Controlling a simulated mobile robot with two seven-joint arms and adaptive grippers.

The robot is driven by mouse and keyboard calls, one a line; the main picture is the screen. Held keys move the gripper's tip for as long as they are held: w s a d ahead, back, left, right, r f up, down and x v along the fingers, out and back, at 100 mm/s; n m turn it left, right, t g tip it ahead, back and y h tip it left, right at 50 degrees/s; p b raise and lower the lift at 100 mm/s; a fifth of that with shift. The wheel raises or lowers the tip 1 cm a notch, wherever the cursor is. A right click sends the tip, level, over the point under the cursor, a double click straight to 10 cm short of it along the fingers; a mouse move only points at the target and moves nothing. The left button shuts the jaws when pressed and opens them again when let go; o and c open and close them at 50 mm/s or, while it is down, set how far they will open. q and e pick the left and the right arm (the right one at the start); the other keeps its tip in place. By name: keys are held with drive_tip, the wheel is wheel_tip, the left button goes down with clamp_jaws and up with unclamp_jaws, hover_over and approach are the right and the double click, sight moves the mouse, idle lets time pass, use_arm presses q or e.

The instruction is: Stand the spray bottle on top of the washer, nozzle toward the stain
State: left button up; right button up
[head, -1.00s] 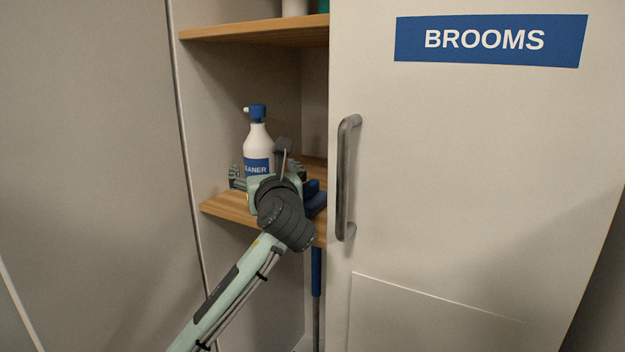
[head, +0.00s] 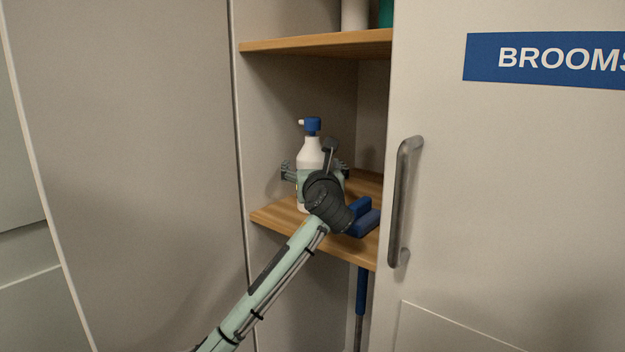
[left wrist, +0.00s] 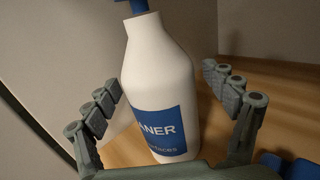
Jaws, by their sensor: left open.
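The spray bottle (head: 310,152) is white with a blue nozzle head and stands upright on the lower wooden shelf of the cupboard. In the head view its nozzle points left. In the left wrist view the bottle (left wrist: 160,85) fills the middle, with a blue label. My left gripper (head: 314,172) is open, with a finger on each side of the bottle. In the left wrist view the fingers of my left gripper (left wrist: 168,112) show gaps to the bottle on both sides. The washer and the stain are not in view. My right gripper is not in view.
A blue brush or block (head: 362,217) lies on the lower shelf (head: 272,218), right of the bottle. The upper shelf (head: 320,43) is above. The BROOMS door (head: 450,200) with its metal handle (head: 402,205) stands close on the right. A blue-handled pole (head: 361,290) is below.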

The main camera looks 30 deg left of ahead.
sight(313, 122)
use_arm(q)
drive_tip(key=shift+c, duration=0.2)
drive_tip(key=c, duration=1.7)
drive_tip(key=shift+r, duration=0.15)
wheel_tip(313, 122, up, 9)
drive_tip(key=shift+r, duration=0.4)
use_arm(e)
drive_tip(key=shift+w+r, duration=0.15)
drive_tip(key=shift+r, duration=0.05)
